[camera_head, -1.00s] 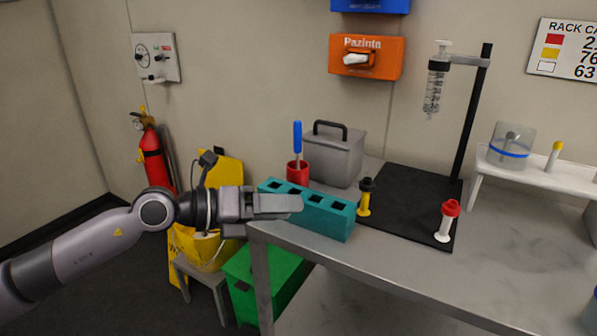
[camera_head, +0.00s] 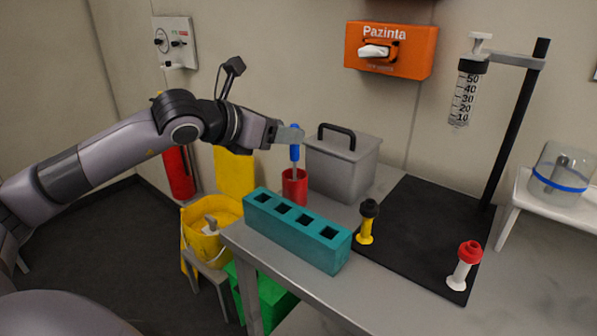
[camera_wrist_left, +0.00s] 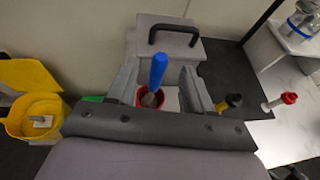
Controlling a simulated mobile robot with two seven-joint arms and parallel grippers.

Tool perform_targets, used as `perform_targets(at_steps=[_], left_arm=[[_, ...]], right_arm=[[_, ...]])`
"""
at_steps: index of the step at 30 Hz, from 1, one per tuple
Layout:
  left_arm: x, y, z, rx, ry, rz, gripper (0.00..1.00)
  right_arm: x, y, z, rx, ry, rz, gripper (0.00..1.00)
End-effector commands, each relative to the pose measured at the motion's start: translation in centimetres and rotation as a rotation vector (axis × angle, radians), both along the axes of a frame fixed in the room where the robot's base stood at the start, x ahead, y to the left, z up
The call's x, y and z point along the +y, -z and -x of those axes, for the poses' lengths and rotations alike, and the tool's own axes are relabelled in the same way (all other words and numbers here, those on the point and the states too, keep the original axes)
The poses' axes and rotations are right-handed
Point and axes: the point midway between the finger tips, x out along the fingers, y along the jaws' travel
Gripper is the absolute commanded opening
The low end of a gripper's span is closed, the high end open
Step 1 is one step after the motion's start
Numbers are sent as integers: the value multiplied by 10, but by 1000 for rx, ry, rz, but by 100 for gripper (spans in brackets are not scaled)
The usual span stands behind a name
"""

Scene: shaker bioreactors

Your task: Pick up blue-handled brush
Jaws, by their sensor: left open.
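The blue-handled brush (camera_head: 294,151) stands upright in a red cup (camera_head: 294,188) on the grey table, handle up. In the left wrist view the blue handle (camera_wrist_left: 158,70) rises between the two fingers, above the red cup (camera_wrist_left: 146,97). My left gripper (camera_head: 292,135) is open at the upper part of the handle, with a finger beside it. In the left wrist view my left gripper (camera_wrist_left: 160,88) shows gaps between the handle and the fingers. The brush's lower end is hidden in the cup. My right gripper is not in view.
A teal rack (camera_head: 296,231) stands just in front of the cup. A grey box (camera_head: 343,168) with a black handle is behind it to the right. A black mat (camera_head: 415,235) holds a stand, with yellow and red-topped plungers nearby. A yellow bucket (camera_head: 212,222) is left of the table.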

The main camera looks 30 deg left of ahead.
Motion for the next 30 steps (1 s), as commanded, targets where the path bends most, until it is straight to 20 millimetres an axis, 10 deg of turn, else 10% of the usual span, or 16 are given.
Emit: perform_targets(at_steps=[24, 30], left_arm=[[-11, 27, -50, 0, 2, 0, 51], [-11, 27, -49, 0, 2, 1, 0]], right_arm=[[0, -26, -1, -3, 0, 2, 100], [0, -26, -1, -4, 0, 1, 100]])
